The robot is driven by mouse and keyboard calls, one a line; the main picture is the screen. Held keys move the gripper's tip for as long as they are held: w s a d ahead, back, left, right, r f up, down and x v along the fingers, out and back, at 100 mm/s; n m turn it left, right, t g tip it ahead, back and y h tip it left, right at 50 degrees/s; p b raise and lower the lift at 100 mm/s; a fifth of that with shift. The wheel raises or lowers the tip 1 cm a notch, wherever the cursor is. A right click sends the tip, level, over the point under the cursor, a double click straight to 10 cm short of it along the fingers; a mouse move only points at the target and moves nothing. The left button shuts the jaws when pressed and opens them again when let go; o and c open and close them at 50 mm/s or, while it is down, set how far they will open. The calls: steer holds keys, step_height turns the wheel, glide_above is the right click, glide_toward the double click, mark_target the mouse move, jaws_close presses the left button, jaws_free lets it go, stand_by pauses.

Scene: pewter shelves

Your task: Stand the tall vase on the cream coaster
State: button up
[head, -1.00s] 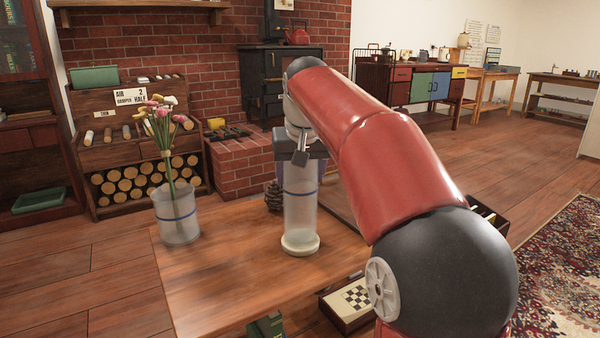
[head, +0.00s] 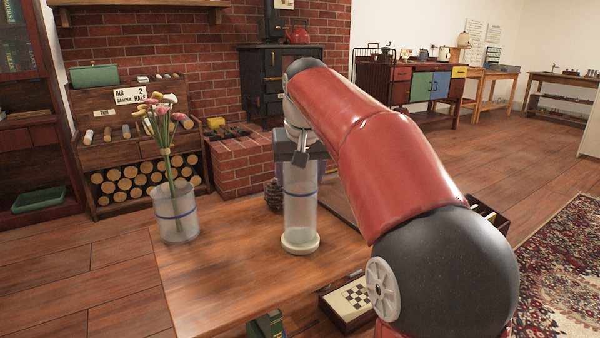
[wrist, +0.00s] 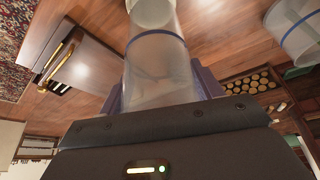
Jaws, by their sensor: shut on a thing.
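The tall vase (head: 299,212) is clear, frosted glass with a blue band, and looks upright. Its base meets the round cream coaster (head: 300,246) on the wooden table; I cannot tell whether its full weight rests there. My gripper (head: 300,174) is shut on the upper part of the vase, with one finger on each side. In the wrist view the vase (wrist: 158,68) runs away from the fingers, and its far end lies over the coaster (wrist: 150,12). My gripper hides the vase's rim.
A wider glass vase (head: 178,222) with a blue band holds flowers at the table's left edge. A pine cone (head: 273,195) lies just behind the tall vase. The wooden table (head: 230,280) is clear in front. A box with a checkered board (head: 350,300) sits lower, beyond the table's edge.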

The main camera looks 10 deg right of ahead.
steer(key=shift+f, duration=0.15)
steer(key=o, duration=1.7)
